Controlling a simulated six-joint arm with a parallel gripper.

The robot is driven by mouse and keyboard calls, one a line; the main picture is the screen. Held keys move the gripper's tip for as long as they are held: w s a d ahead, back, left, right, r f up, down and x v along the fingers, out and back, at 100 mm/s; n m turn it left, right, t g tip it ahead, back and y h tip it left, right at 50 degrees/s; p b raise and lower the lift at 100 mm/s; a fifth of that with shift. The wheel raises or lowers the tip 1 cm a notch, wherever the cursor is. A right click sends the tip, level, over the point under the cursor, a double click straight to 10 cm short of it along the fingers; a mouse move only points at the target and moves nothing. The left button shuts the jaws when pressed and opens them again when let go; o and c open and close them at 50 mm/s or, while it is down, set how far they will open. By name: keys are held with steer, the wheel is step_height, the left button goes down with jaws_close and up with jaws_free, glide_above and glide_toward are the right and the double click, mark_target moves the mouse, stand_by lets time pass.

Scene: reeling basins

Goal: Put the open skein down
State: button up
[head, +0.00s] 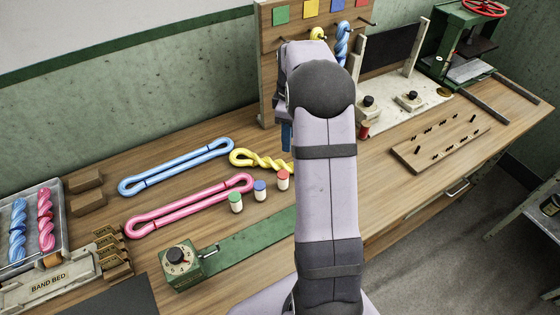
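A blue open skein (176,166) lies as a long loop on the wooden bench, with dark ties around it. A pink open skein (190,206) lies in front of it, also a long tied loop. My gripper (284,112) is mostly hidden behind my own arm, above the back middle of the bench. A small blue piece (286,137) shows just below it. I cannot tell whether this piece is part of the gripper or something held. The fingertips are not clearly visible.
A yellow twisted skein (261,160) and several small capped bottles (260,190) are near the loops. A tray (62,220) with twisted skeins stands at left. A green dial device (181,267) is in front. A pegged board (440,142) and green press (462,50) are at right.

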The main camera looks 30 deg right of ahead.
steer(key=s+a+f+m, duration=0.1)
steer(key=s+a+m, duration=0.7)
steer(key=s+a, duration=1.2)
steer(key=shift+s+a+f+m, duration=0.15)
steer(key=shift+s+f+m, duration=0.2)
steer(key=shift+s, duration=0.25)
steer(key=shift+o, duration=0.3)
steer(key=shift+s+a+f, duration=0.15)
steer(key=shift+s, duration=0.3)
steer(key=shift+w, duration=0.1)
